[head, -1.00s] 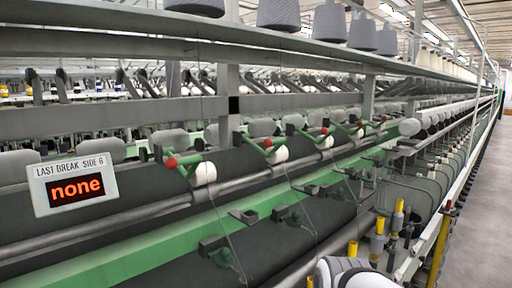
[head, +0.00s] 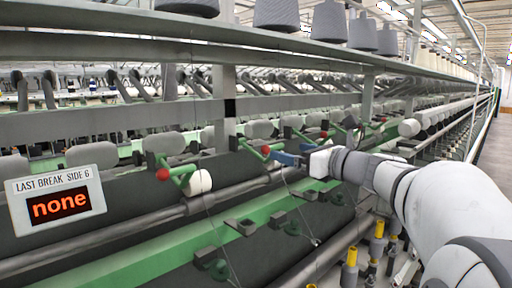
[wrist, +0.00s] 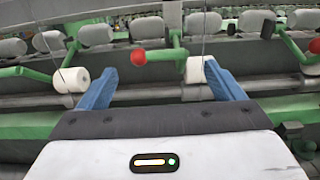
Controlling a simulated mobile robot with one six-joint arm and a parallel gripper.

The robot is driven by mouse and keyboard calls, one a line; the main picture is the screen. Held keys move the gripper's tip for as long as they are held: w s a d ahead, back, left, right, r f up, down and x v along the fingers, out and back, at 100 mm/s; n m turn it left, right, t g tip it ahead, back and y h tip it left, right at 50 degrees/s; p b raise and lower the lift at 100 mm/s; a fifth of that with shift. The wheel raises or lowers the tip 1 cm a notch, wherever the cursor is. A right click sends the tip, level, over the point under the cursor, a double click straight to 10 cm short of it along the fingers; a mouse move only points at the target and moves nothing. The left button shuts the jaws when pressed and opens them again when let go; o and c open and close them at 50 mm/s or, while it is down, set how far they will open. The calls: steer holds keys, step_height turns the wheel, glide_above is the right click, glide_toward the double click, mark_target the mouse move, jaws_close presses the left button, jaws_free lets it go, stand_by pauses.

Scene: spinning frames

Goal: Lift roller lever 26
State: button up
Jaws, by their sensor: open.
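Several green roller levers with red ball knobs sit in a row along the frame; I see no number marking lever 26. In the wrist view, one red-knobbed lever (wrist: 138,57) lies ahead between the fingertips, with a white roller (wrist: 195,70) behind the right finger. My gripper (wrist: 159,72) is open, its blue fingers spread and apparently empty. In the head view, my gripper (head: 285,154) is beside a red knob (head: 266,150); I cannot tell whether they touch. The nearest lever's red knob (head: 162,174) is left of it. The gripper and arm hide parts of the levers behind.
A sign (head: 58,199) reading "LAST BREAK SIDE 6 none" hangs at left. Grey yarn cones (head: 277,16) stand on the shelf above. A green rail (head: 160,248) and thin threads run below the levers. The aisle (head: 492,150) at right is clear.

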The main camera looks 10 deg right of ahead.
mark_target(276, 148)
steer(key=p+x, duration=0.1)
steer(key=x, duration=0.6)
steer(key=shift+w+f, duration=0.1)
steer(key=shift+w, duration=0.05)
steer(key=shift+d, duration=0.1)
steer(key=shift+c, duration=0.2)
